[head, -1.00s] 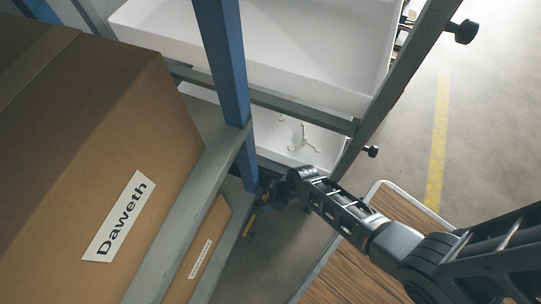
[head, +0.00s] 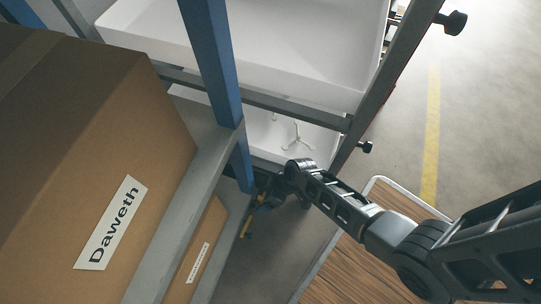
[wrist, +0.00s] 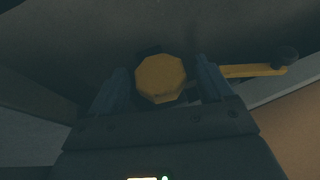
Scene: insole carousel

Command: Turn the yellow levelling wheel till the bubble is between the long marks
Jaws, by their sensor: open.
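In the wrist view a yellow, many-sided wheel (wrist: 161,78) sits between the two fingers of my gripper (wrist: 160,88). The fingers are open, one on each side of the wheel; I cannot tell whether either touches it. A yellow crank arm (wrist: 250,71) with a dark knob (wrist: 285,56) extends to the right of the wheel. In the head view my gripper (head: 264,190) is low beside the blue post, small and dark, with a bit of yellow just below it. I cannot make out the bubble or its long marks in either view.
A blue post (head: 212,70) and grey rails (head: 190,215) stand close to my arm. A large cardboard box (head: 110,150) marked "Daweth" fills the left. White trays (head: 270,45) lie behind. A wood-topped surface (head: 345,265) is below my arm. Floor at right is clear.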

